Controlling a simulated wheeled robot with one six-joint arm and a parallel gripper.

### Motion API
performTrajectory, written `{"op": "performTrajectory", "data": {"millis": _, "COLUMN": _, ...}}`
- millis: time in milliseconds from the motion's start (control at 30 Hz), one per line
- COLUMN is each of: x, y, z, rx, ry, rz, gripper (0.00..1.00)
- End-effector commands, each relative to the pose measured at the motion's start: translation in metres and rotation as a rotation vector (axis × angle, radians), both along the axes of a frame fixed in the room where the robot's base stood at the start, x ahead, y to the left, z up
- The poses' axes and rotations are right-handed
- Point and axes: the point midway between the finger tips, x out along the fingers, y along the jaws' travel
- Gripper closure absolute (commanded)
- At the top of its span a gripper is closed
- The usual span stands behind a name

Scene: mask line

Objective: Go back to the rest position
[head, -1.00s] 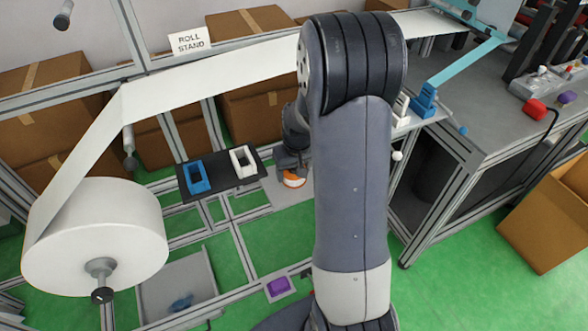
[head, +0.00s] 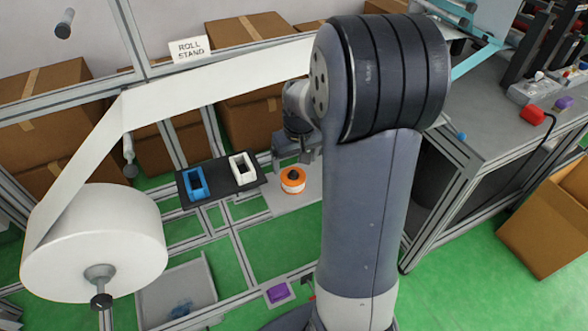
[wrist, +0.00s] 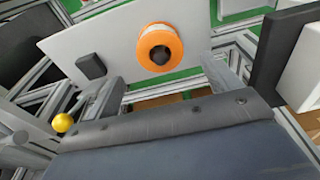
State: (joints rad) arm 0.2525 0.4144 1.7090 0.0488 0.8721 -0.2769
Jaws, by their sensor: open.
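My gripper (head: 296,158) is open and empty in the head view, just behind and above an orange-rimmed spool (head: 293,181). The spool stands on a light grey plate (head: 285,200) right of the dark tray. In the wrist view the spool (wrist: 160,47) shows its orange rim, white ring and dark centre. It lies beyond the gap between my two fingers (wrist: 178,88), apart from both.
A dark tray (head: 221,188) holds a blue holder (head: 196,184) and a white holder (head: 242,168). A large white roll (head: 95,240) feeds a web along the frame. A bench (head: 490,125) stands right, a cardboard box (head: 548,222) below it.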

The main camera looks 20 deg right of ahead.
Motion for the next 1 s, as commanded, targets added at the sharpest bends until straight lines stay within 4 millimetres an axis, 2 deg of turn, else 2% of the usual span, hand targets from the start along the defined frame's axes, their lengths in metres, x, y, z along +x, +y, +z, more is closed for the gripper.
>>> {"op": "performTrajectory", "data": {"millis": 100, "x": -0.002, "y": 0.000, "z": 0.018, "rx": -0.001, "ry": -0.003, "rz": 0.000, "gripper": 0.15}}
{"op": "performTrajectory", "data": {"millis": 200, "x": -0.004, "y": 0.000, "z": 0.025, "rx": -0.001, "ry": -0.001, "rz": 0.000, "gripper": 0.15}}
{"op": "performTrajectory", "data": {"millis": 633, "x": -0.004, "y": 0.000, "z": 0.027, "rx": 0.000, "ry": 0.001, "rz": 0.000, "gripper": 0.15}}
{"op": "performTrajectory", "data": {"millis": 767, "x": -0.003, "y": 0.000, "z": 0.017, "rx": 0.001, "ry": 0.004, "rz": 0.000, "gripper": 0.15}}
{"op": "performTrajectory", "data": {"millis": 1000, "x": 0.003, "y": 0.000, "z": -0.026, "rx": 0.001, "ry": 0.007, "rz": 0.001, "gripper": 0.15}}
